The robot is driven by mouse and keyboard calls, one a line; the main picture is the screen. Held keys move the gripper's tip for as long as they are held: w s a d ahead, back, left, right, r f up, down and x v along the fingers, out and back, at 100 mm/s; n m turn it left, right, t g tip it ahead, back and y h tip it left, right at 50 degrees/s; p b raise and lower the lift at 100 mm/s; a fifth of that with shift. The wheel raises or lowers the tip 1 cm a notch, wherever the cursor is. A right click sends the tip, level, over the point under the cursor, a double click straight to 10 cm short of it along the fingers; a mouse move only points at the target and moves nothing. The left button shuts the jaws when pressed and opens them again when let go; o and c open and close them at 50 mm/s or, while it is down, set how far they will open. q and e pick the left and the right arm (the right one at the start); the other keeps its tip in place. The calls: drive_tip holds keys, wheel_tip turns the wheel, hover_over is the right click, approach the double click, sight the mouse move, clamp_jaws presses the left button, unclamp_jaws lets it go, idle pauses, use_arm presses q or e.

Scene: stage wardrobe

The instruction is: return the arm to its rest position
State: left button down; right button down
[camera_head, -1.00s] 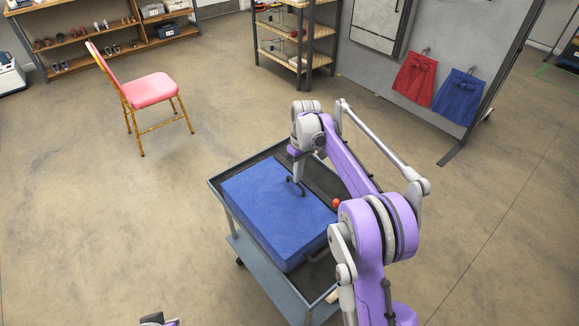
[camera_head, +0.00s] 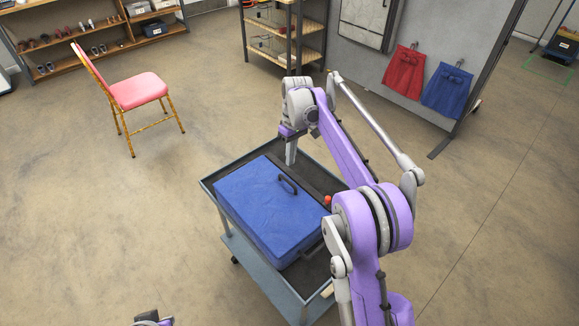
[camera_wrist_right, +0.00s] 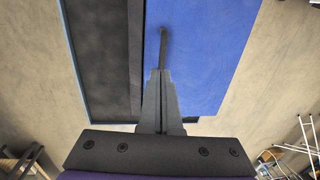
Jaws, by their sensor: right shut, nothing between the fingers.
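My right arm reaches over a grey trolley (camera_head: 208,186) in the head view. My right gripper (camera_head: 291,158) points down above the trolley's back part, beyond the handle of a blue case, and is shut and empty. In the right wrist view, its closed fingers (camera_wrist_right: 160,85) show in front of the dark handle (camera_wrist_right: 163,45) and the blue case (camera_wrist_right: 215,50). The blue case (camera_head: 255,205) lies flat on the trolley's top, with its dark handle (camera_head: 288,184) free. A small part of my left arm (camera_head: 152,320) shows at the bottom edge; its jaws cannot be made out.
A red ball-like knob (camera_head: 327,200) shows beside my right arm. A pink chair (camera_head: 138,90) stands at the left. A rack (camera_head: 285,35) and a grey panel with red (camera_head: 403,72) and blue (camera_head: 447,92) garments stand behind. The floor around the trolley is clear.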

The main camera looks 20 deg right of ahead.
wheel_tip(320, 180, up, 5)
drive_tip(key=s+a+r+m+t, duration=0.1)
drive_tip(key=s+r+t, duration=0.1)
drive_tip(key=s, duration=0.6)
drive_tip(key=s+a+r+m+t, duration=0.1)
drive_tip(key=s+a+r, duration=0.1)
drive_tip(key=s, duration=0.6)
drive_tip(key=s+f+m+t, duration=0.1)
drive_tip(key=s+f, duration=0.4)
drive_tip(key=s, duration=0.4)
drive_tip(key=s+a+f+m+t+h, duration=0.1)
drive_tip(key=s+f+t, duration=0.1)
drive_tip(key=s+f, duration=0.4)
drive_tip(key=s, duration=0.3)
drive_tip(key=shift+s+m, duration=0.3)
drive_tip(key=shift+s, duration=0.05)
drive_tip(key=shift+a, duration=0.15)
